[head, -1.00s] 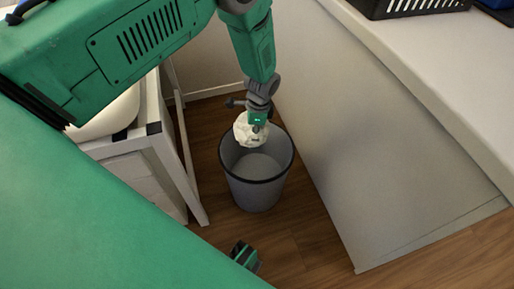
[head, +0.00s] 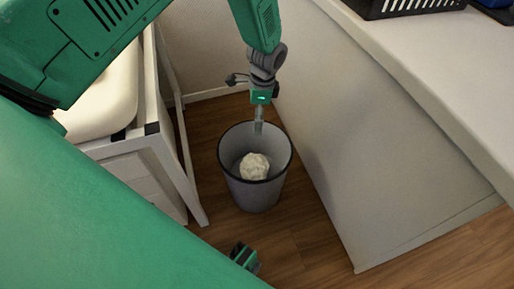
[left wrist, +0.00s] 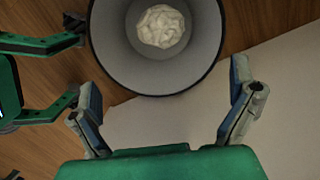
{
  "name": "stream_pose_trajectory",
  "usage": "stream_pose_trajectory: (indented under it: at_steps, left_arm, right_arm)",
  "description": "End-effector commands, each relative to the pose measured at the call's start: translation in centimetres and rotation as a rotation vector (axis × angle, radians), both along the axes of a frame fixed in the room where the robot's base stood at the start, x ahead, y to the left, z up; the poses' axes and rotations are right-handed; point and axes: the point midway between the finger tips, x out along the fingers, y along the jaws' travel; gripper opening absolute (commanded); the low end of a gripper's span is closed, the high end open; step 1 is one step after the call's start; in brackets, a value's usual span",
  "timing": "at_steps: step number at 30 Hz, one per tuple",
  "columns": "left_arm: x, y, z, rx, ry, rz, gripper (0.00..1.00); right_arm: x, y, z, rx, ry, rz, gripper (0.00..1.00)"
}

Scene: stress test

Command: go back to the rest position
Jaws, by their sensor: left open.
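My left gripper (head: 259,122) is above the far rim of a grey bin (head: 257,192) in the head view. In the left wrist view its two fingers (left wrist: 167,112) are spread wide with nothing between them. A crumpled white ball (head: 254,166) lies inside the bin, apart from the gripper. The ball (left wrist: 161,26) and the bin (left wrist: 205,72) also show in the left wrist view, beyond the fingertips.
A white-framed stand (head: 158,150) with a pale cushion-like top is left of the bin. A light grey panel (head: 345,140) with a white counter (head: 440,70) is to the right. A black basket (head: 415,8) sits on the counter. Wooden floor (head: 290,235) is open in front of the bin.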

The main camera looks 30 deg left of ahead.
Motion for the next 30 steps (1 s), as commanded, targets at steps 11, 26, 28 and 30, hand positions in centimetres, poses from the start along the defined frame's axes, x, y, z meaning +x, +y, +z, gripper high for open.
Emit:
stream_pose_trajectory:
  at_steps: [11,26,28,30]
  left_arm:
    - [0.2,-0.4,3.5,0.0,0.001,-0.001,1.0]
    - [-1.0,-0.5,2.3,-0.004,0.001,0.03,1.0]
    - [-3.0,-0.7,0.4,-0.012,-0.006,0.083,1.0]
    - [-6.3,-1.0,-2.1,-0.022,-0.02,0.173,1.0]
  right_arm:
    - [0.0,0.0,0.0,0.0,0.0,0.0,0.4]
    - [0.2,0.0,-0.1,0.0,0.003,0.0,0.4]
    - [0.2,0.0,-0.1,0.0,0.003,0.0,0.4]
    - [0.2,0.0,-0.1,0.0,0.003,0.0,0.4]
